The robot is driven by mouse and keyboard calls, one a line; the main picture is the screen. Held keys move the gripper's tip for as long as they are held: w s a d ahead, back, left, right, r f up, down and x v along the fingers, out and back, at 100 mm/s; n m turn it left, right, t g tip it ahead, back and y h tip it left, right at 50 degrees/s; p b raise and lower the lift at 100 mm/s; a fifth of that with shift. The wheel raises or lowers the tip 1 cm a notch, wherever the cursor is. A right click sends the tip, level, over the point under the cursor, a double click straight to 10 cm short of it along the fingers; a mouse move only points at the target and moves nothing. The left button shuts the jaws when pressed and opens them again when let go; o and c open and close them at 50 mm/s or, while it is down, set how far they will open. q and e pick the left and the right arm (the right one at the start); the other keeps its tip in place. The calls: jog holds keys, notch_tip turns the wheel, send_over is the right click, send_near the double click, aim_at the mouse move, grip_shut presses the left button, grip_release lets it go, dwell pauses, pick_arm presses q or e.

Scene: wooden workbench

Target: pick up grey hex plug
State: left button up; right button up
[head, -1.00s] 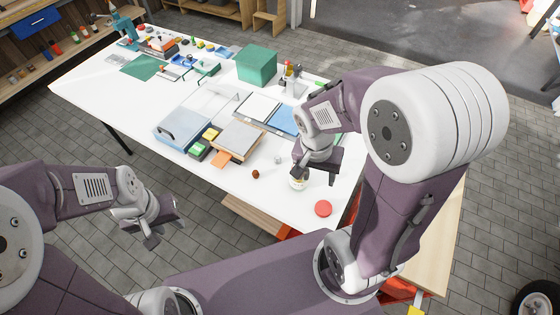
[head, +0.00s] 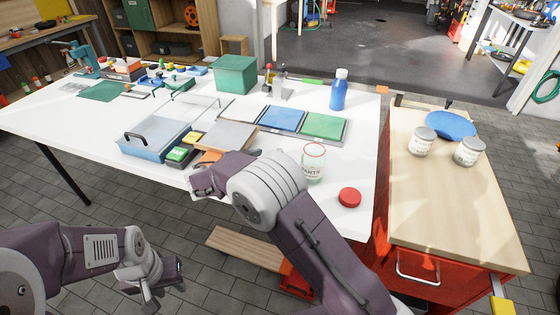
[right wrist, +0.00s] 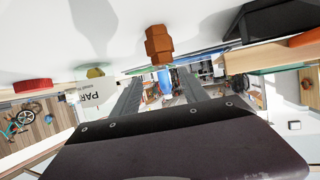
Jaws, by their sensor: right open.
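I cannot make out the grey hex plug in either current view; my right arm covers part of the bench front in the head view. In the right wrist view, an orange-brown hex plug (right wrist: 158,43) stands on the white bench top, just beyond my right gripper (right wrist: 158,80). That gripper's two fingers are apart with nothing between them. My left gripper (head: 163,288) is low at the left, off the bench, open and empty.
A glass parts jar (head: 313,165) and a red lid (head: 349,197) stand near the bench's front right. A grey-lidded box (head: 228,137), a blue clear bin (head: 153,140) and blue and green trays (head: 325,127) lie behind. A red cabinet (head: 425,270) stands right.

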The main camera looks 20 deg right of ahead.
jog(key=x, duration=0.9)
jog(key=shift+s+a, duration=0.1)
grip_shut()
